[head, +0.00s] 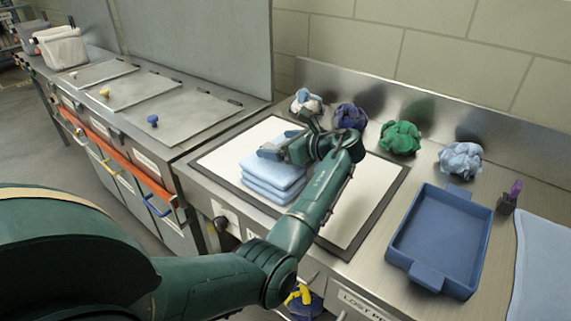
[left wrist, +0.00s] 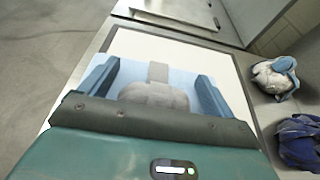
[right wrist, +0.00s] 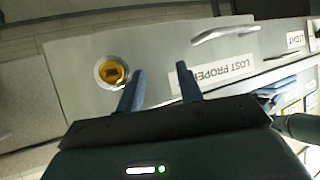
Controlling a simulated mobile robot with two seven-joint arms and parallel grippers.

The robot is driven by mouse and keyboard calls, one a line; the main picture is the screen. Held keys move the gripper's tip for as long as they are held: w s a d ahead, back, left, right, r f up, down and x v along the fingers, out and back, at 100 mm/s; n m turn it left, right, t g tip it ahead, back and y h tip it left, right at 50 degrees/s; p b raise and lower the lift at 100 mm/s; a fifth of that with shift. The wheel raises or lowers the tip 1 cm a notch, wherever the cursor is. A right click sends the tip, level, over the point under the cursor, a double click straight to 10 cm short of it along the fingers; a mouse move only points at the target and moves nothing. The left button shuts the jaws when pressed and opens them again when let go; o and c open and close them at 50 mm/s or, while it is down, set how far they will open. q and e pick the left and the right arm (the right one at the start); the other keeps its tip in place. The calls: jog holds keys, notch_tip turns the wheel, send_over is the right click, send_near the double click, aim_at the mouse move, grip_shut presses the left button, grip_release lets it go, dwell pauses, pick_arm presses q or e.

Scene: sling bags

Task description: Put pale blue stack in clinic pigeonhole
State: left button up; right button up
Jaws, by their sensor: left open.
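The pale blue stack (head: 272,184) is a pile of folded cloths lying on the white, dark-edged panel (head: 357,186) in the counter. My left gripper (head: 283,150) is over the top of the stack. In the left wrist view my left gripper (left wrist: 157,88) is open, one finger over each side of the stack (left wrist: 185,77); I cannot tell whether the fingers touch it. My right gripper (right wrist: 160,82) is open and empty, facing a metal front with a lost-property label (right wrist: 222,75). I cannot make out which compartment is the clinic pigeonhole.
A blue tray (head: 397,252) stands on the right of the counter. Crumpled cloths, including a green one (head: 400,138) and a light blue one (head: 461,160), line the back. Lidded compartments (head: 170,112) with coloured knobs run along the left counter, above an orange rail (head: 125,158).

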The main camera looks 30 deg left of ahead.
pick_arm(q)
jog(key=shift+c, duration=0.2)
grip_shut()
jog(key=shift+r, duration=0.1)
dwell(0.7)
